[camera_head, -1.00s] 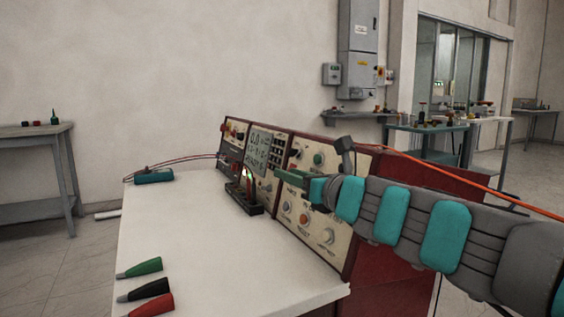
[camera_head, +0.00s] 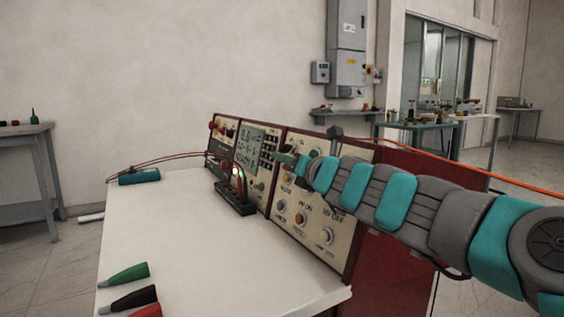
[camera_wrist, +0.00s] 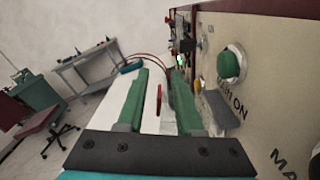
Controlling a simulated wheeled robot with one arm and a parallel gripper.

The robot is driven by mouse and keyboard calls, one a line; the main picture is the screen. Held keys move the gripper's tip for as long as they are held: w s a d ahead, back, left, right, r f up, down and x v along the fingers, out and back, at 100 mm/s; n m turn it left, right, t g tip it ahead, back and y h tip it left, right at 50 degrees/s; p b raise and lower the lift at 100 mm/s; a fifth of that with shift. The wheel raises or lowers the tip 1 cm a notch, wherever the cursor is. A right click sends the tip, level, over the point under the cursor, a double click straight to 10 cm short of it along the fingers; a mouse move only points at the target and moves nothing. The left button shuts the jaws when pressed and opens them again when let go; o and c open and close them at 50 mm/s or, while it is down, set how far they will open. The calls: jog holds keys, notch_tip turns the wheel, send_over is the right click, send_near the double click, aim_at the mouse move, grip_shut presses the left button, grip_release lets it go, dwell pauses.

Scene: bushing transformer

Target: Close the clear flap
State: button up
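My gripper (camera_head: 285,158) is in front of the upper part of the cream control panel (camera_head: 330,200), close to the display. In the wrist view its two green fingers (camera_wrist: 160,75) are apart, with no held thing clearly visible between them. The fingers point along the panel face. A small grey plate-like piece (camera_wrist: 222,108) sticks out from the panel just right of the right finger, below a yellow button. It may be the clear flap, but I cannot tell for sure. In the head view my arm and gripper hide part of the panel, and no flap can be made out.
A green button (camera_wrist: 230,65) is on the panel. A black stand with lit parts (camera_head: 235,198) stands before the display. Green, black and red cone-shaped connectors (camera_head: 128,298) lie on the white tabletop (camera_head: 190,240). Red leads (camera_head: 165,158) run behind. The tabletop's middle is clear.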

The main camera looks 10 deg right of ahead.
jog(key=shift+x, duration=0.9)
grip_shut()
dwell(0.9)
